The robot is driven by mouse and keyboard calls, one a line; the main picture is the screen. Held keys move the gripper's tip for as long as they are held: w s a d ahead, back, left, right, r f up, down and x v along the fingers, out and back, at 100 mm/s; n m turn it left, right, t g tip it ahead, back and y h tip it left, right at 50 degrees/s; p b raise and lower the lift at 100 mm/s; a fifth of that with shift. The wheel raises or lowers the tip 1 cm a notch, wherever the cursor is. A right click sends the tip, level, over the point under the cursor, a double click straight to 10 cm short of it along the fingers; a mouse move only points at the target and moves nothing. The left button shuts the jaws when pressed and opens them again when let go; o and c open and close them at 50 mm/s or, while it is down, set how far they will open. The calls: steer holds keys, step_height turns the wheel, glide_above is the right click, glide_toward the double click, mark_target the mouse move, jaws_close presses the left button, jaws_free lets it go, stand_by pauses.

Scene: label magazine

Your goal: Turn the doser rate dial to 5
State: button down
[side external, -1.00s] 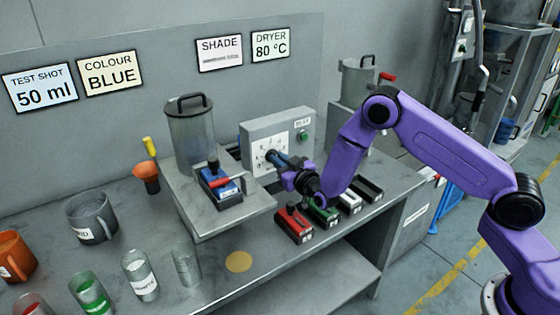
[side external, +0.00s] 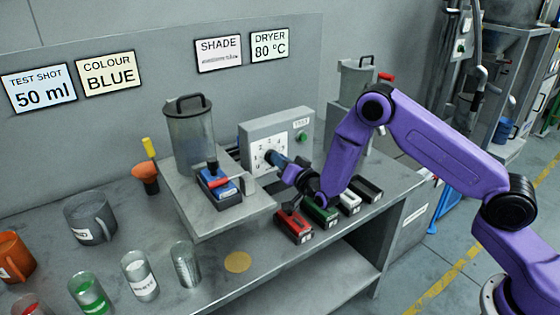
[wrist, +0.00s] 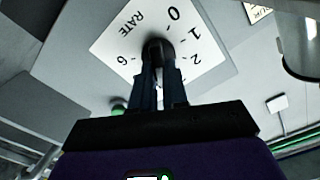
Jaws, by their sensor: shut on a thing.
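The doser rate dial is a dark round knob (wrist: 157,47) in the middle of a white plate (wrist: 190,62) marked RATE, with 0, 1, 2 and 6 readable in the wrist view. The other numerals are hidden behind my gripper or too small to read. In the side view the plate (side external: 258,148) is on the front of a grey control box (side external: 285,124). My gripper (wrist: 158,68) is shut on the knob; it also shows in front of the plate in the side view (side external: 274,158). The knob's pointer is not visible, so its setting cannot be read.
A green button (side external: 301,137) is right of the plate. The clear hopper (side external: 190,130) and blue cartridge (side external: 222,190) stand left. Red (side external: 294,226), green (side external: 320,210) and other cartridges sit close below my wrist. Cups and jars line the bench's left.

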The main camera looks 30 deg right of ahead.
steer(key=shift+d+f+m, duration=0.15)
steer(key=shift+m, duration=2.3)
steer(key=shift+d+f+m, duration=0.1)
steer(key=shift+f+m, duration=0.05)
steer(key=shift+m, duration=2.3)
steer(key=c, duration=1.1)
jaws_free()
steer(key=shift+c, duration=0.2)
steer(key=s, duration=1.7)
steer(key=shift+s, duration=0.25)
